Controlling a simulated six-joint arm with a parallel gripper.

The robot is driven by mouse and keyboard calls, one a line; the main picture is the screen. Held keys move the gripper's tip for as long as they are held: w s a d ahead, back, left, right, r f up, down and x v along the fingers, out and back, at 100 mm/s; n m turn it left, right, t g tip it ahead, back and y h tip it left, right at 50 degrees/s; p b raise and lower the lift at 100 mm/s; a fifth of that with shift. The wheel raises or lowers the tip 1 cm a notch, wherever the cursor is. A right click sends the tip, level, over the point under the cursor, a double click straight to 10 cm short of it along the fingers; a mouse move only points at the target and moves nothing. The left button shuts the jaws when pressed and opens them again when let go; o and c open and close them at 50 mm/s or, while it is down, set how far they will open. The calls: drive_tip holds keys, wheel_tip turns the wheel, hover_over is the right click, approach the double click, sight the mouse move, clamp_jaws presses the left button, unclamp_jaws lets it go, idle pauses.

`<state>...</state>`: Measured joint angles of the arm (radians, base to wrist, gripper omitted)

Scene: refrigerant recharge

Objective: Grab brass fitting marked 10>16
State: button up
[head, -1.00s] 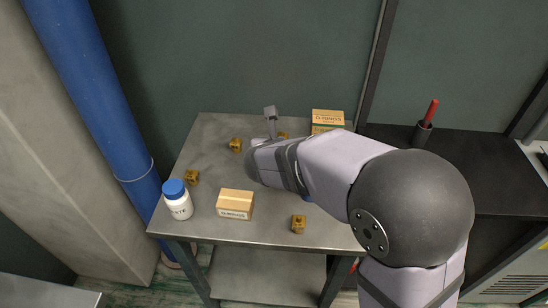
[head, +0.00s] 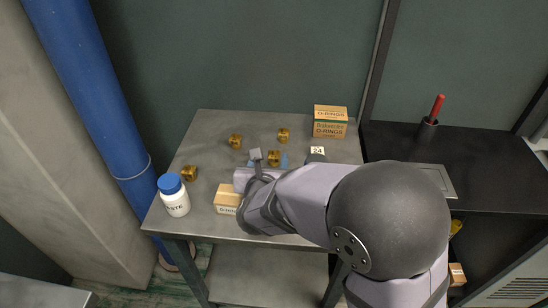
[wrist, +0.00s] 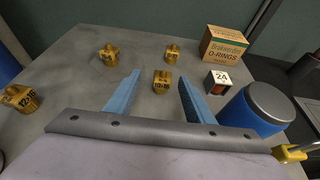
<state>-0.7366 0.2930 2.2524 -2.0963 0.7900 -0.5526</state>
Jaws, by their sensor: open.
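Several brass fittings stand on the grey metal table. One brass fitting (wrist: 162,80), whose small label appears to read 10>16, sits between the tips of my gripper's two blue fingers (wrist: 159,78) in the wrist view. My gripper (head: 268,161) is open, with a finger to each side of this fitting (head: 273,158) in the head view; I cannot tell whether they touch it. Other brass fittings stand at the back left (wrist: 108,54), back middle (wrist: 172,53) and far left (wrist: 20,98); their markings are too small to read surely.
An O-rings carton (head: 330,121) stands at the back right, with a small block marked 24 (wrist: 216,82) nearer. A blue can with a grey lid (wrist: 255,110) is right of my fingers. A white bottle (head: 175,197) and another carton (head: 227,199) are at the front left.

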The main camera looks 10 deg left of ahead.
sight(274, 155)
drive_tip(key=shift+d+f+x, duration=0.1)
drive_tip(key=shift+d+x, duration=0.1)
drive_tip(key=shift+x, duration=0.9)
drive_tip(key=shift+d+f+x, duration=0.15)
drive_tip(key=shift+x, duration=0.95)
drive_tip(key=shift+w+f+p, duration=0.3)
drive_tip(key=shift+w, duration=0.3)
drive_tip(key=c, duration=1.2)
